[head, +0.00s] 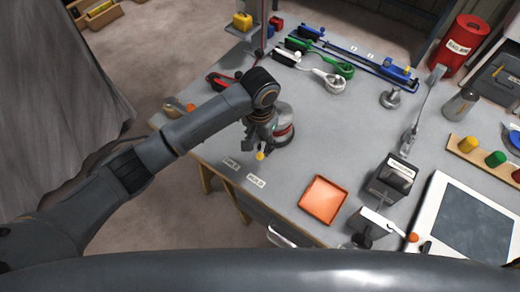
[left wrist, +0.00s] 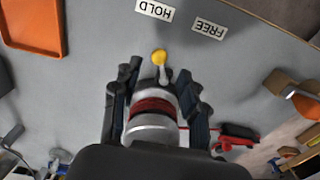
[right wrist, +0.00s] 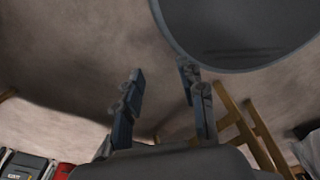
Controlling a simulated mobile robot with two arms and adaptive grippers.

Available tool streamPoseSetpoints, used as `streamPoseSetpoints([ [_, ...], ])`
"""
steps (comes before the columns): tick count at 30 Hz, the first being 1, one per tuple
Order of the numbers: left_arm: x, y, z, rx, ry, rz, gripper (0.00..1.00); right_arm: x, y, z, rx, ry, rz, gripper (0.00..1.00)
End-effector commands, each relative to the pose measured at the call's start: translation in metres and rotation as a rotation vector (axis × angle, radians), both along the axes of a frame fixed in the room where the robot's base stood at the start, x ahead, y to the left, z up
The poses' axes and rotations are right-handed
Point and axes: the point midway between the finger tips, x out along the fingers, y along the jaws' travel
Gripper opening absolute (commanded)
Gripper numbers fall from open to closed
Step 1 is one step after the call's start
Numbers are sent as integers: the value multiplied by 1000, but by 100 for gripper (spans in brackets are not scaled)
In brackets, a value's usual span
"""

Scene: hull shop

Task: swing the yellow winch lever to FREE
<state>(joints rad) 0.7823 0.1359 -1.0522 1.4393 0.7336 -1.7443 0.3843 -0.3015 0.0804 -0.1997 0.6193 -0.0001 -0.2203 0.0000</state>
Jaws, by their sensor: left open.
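The winch, a round grey drum with a red band (left wrist: 154,107), stands on the bench and shows in the head view (head: 285,133). Its lever ends in a yellow knob (left wrist: 159,57), also seen in the head view (head: 260,156). The lever points toward the HOLD label (left wrist: 155,10); the FREE label (left wrist: 208,28) lies to its right in the left wrist view. My left gripper (left wrist: 160,72) is open, its fingers on either side of the lever with visible gaps. My right gripper (right wrist: 162,77) is open and empty, away from the bench top.
An orange tray (head: 323,200) lies right of the winch in the head view. A dark block-shaped device (head: 392,177) stands beyond it. A red-handled tool (left wrist: 238,132) lies near the winch. The bench's front edge is close to the labels.

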Motion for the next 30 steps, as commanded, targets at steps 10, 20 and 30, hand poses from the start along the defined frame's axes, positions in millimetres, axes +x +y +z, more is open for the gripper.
streamPoseSetpoints([
  [10,0,0,-47,1,1,0,43,0,0,6,0,0,0,40],
  [20,0,0,-51,-1,-1,-1,43,1,0,6,0,-1,0,40],
  [30,0,0,-51,-1,-1,-1,0,1,1,6,0,-2,0,40],
])
